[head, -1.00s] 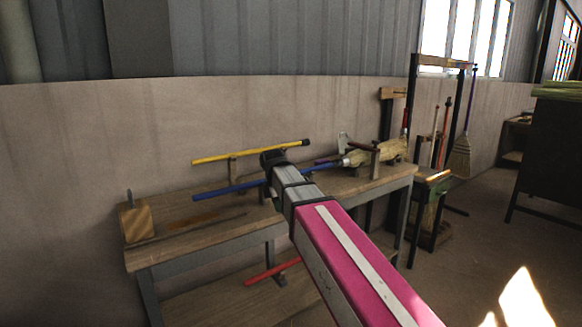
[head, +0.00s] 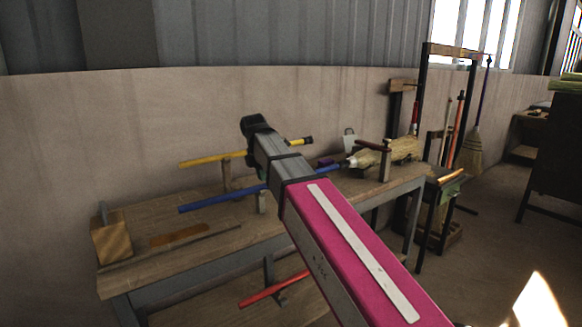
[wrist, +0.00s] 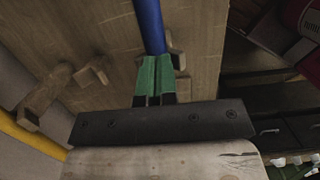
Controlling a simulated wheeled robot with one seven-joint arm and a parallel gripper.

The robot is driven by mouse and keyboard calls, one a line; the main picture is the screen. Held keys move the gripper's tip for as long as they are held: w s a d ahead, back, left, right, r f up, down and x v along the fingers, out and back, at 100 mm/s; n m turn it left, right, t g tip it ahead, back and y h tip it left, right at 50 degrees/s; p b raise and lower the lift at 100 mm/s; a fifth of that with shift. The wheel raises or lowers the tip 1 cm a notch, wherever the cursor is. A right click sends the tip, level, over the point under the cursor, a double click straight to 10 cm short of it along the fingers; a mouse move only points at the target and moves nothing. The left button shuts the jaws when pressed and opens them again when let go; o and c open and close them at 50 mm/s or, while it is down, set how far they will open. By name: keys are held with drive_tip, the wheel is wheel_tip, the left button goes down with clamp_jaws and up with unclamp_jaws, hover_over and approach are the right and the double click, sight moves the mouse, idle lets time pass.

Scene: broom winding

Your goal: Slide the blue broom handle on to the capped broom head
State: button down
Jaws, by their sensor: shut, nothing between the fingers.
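The blue broom handle (head: 222,199) lies across the workbench, its middle hidden behind my arm. Its right end reaches close to the pale tip of the straw broom head (head: 404,149); I cannot tell whether they touch. The broom head lies at the bench's right end, by a dark wooden bar. In the wrist view, my gripper's green fingers (wrist: 155,82) are shut and empty. The blue handle (wrist: 148,25) shows straight beyond the fingertips; contact is unclear.
A yellow handle (head: 208,160) lies behind the blue one on wooden supports. A wooden block (head: 111,240) stands at the bench's left end. A red handle (head: 272,291) lies on the lower shelf. A rack with a hanging broom (head: 468,150) stands right of the bench (head: 200,262).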

drive_tip(key=shift+w+d, duration=0.4)
drive_tip(key=shift+w, duration=0.05)
drive_tip(key=w+d, duration=0.2)
drive_tip(key=d, duration=0.1)
drive_tip(key=w+d, duration=0.2)
drive_tip(key=d, duration=0.1)
drive_tip(key=w+d, duration=0.2)
drive_tip(key=d, duration=0.1)
drive_tip(key=shift+w+d, duration=0.1)
drive_tip(key=shift+w, duration=0.05)
drive_tip(key=shift+s+f, duration=0.2)
drive_tip(key=shift+f, duration=0.7)
